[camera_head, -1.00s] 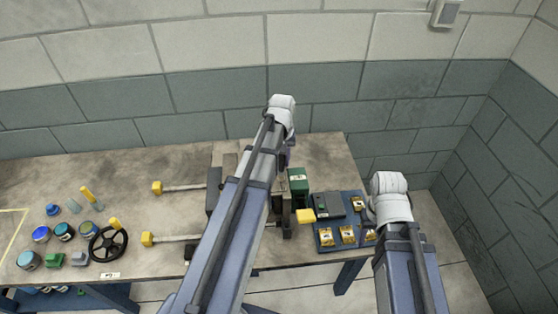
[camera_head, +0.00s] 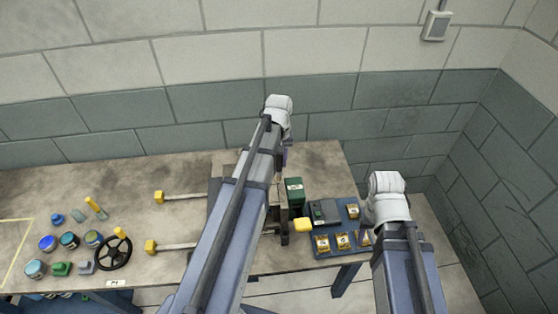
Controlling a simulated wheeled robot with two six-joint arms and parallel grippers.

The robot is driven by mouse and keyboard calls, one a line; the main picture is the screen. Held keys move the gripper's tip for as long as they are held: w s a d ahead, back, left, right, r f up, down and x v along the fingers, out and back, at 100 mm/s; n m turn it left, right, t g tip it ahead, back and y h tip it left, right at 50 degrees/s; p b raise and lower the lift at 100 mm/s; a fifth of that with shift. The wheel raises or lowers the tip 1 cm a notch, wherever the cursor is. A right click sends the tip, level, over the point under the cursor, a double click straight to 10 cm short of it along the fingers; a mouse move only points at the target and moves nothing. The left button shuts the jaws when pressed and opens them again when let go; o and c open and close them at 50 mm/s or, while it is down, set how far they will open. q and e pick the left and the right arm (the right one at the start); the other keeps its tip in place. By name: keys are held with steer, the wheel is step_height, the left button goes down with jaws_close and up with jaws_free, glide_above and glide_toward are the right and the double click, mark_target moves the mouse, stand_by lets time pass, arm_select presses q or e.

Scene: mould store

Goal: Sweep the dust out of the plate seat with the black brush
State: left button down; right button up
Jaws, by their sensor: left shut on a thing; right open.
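My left gripper (camera_head: 284,157) is mostly hidden behind its own arm, with only a small dark part showing over the back of the bench. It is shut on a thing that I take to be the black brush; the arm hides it. A dark metal fixture (camera_head: 215,188) stands under the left arm and shows on both sides of it. The plate seat and any dust in it are hidden or too small to make out. My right gripper (camera_head: 364,214) is open at the bench's right edge, beside the blue tray, its fingers mostly hidden by its wrist.
Two yellow-ended rods (camera_head: 159,197) (camera_head: 150,247) stick out left of the fixture. Jars (camera_head: 47,243) and a black handwheel (camera_head: 113,251) are at left. The back left bench is bare.

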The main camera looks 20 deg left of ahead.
arm_select(q)
step_height(320, 180, up, 3)
steer(key=p, duration=0.3)
stand_by(0.4)
steer(key=shift+s+f, duration=0.1)
